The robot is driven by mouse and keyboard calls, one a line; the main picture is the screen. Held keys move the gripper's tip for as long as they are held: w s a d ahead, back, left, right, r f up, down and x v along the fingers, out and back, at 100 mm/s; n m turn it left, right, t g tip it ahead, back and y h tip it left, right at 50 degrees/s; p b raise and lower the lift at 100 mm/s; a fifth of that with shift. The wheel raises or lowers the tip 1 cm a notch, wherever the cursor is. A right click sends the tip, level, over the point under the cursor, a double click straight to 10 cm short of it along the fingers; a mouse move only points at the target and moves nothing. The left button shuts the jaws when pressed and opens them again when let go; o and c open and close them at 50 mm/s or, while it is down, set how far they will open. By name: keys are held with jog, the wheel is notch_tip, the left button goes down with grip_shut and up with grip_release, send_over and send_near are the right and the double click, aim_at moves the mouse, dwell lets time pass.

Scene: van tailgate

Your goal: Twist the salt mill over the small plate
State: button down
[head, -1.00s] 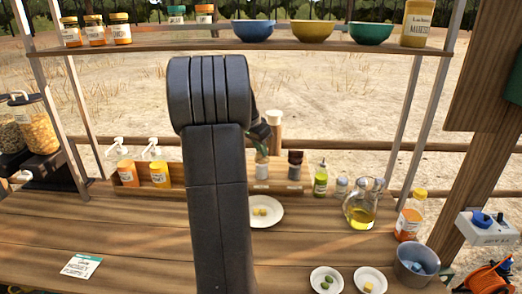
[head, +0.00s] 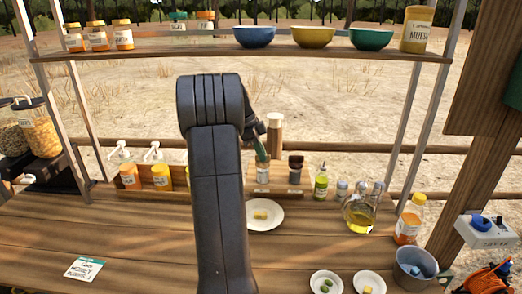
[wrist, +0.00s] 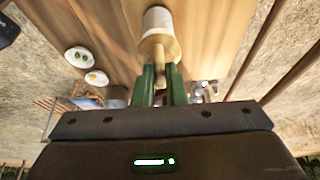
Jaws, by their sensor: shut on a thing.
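The salt mill, with a pale body and light wooden top, stands upright in the wooden rack at the back of the counter in the head view (head: 262,173). In the wrist view the mill (wrist: 157,22) is in line with my fingers. My gripper (wrist: 161,78) has green fingers, shut on the narrow wooden top; it also shows in the head view (head: 261,151), partly hidden by my arm. A white plate (head: 274,224) with a yellow piece lies in front of the rack. Two smaller plates lie at the front: one with green pieces (head: 317,290), one with yellow (head: 360,288).
A dark-topped mill (head: 295,170) stands just right of the salt mill. Orange and yellow pump bottles (head: 129,176) stand left. The front left counter is clear except for a card (head: 84,268).

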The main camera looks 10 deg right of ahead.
jog(key=shift+r+m, duration=0.1)
jog(key=shift+m, duration=0.5)
jog(key=c, duration=1.5)
grip_release()
jog(key=w+a+r, duration=0.1)
jog(key=a, duration=0.3)
jog(key=w+a+r+b, duration=0.1)
jog(key=w+a+r, duration=0.1)
jog(key=a, duration=0.2)
jog(key=w+a+r, duration=0.1)
jog(key=w+a, duration=0.1)
jog(key=a, duration=0.3)
jog(key=shift+r, duration=0.25)
jog(key=shift+d, duration=0.1)
